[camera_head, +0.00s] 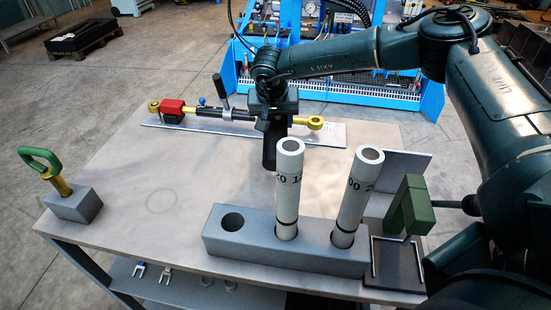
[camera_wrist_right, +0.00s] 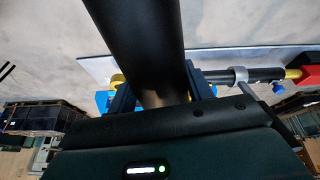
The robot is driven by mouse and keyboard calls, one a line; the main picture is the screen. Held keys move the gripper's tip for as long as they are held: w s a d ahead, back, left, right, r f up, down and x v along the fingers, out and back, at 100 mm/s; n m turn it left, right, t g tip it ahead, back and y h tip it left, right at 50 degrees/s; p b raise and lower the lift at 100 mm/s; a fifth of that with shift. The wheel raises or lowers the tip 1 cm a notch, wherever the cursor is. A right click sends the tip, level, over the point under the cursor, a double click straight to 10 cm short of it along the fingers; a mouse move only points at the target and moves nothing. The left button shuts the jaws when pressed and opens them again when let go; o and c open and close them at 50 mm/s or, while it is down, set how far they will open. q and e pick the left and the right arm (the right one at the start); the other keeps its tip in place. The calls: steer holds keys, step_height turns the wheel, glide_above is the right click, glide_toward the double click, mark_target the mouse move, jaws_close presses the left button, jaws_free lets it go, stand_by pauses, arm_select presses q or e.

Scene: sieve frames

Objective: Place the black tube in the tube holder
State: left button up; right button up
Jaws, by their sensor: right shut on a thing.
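The grey tube holder (camera_head: 285,254) stands at the table's front. Its left hole (camera_head: 232,222) is empty. A white tube (camera_head: 287,190) stands in the middle hole and another white tube (camera_head: 355,200) leans a little in the right hole. My right gripper (camera_head: 273,118) is shut on the black tube (camera_head: 268,152) behind the middle white tube. The black tube hangs roughly upright, and the white tube's top lies close beside it in the picture. In the right wrist view the black tube (camera_wrist_right: 140,40) runs up from between the fingers (camera_wrist_right: 160,92). My left gripper is not in view.
A plate with a black and yellow cylinder (camera_head: 220,113) lies at the table's back. A green-handled piece in a grey block (camera_head: 76,205) stands at left. A green block (camera_head: 410,205) on a dark stand is at right. The table's left middle is clear.

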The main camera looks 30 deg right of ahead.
steer(key=shift+f+p, duration=0.5)
steer(key=shift+f, duration=2.9)
steer(key=o, duration=1.1)
